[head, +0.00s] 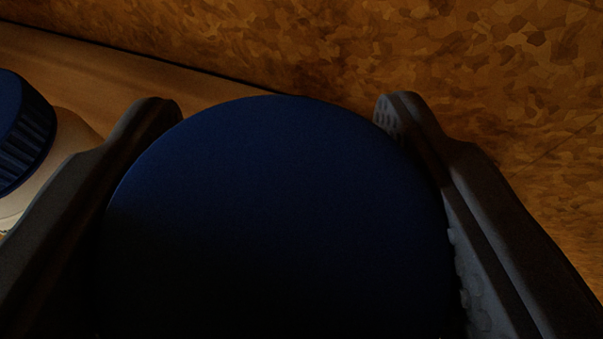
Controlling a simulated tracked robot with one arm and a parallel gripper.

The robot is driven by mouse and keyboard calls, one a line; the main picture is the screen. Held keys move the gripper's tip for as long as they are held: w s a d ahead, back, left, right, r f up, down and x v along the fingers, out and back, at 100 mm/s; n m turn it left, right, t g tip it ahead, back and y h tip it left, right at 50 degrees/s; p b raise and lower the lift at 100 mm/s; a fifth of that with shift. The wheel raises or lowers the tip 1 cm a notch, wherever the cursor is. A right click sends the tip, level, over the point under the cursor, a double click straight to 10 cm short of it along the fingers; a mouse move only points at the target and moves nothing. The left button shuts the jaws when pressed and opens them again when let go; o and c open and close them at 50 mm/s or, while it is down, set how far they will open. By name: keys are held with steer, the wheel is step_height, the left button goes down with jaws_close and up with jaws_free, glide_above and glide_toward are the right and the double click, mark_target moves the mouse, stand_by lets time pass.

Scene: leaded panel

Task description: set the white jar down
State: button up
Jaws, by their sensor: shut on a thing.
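A large round dark blue lid (280,200) fills the middle of the head view, between the two dark fingers of my gripper (278,115). My gripper is shut on this blue-lidded thing, one finger against each side. The lid hides whatever is below it, so I cannot see whether a white body is under it or whether it touches a surface. A second jar, white (72,150) with a ribbed blue lid (22,130), stands at the left edge, partly cut off and partly behind my left finger.
A brown wooden surface (110,75) shows at the upper left, with a dark edge line running down to the right. Beyond it lies a mottled amber-brown patterned surface (480,80). The room is dim.

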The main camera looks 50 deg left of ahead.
steer(key=shift+f, duration=1.6)
steer(key=shift+f, duration=0.1)
steer(key=o, duration=1.2)
steer(key=shift+s, duration=0.1)
steer(key=b+v, duration=0.1)
steer(key=v, duration=1.1)
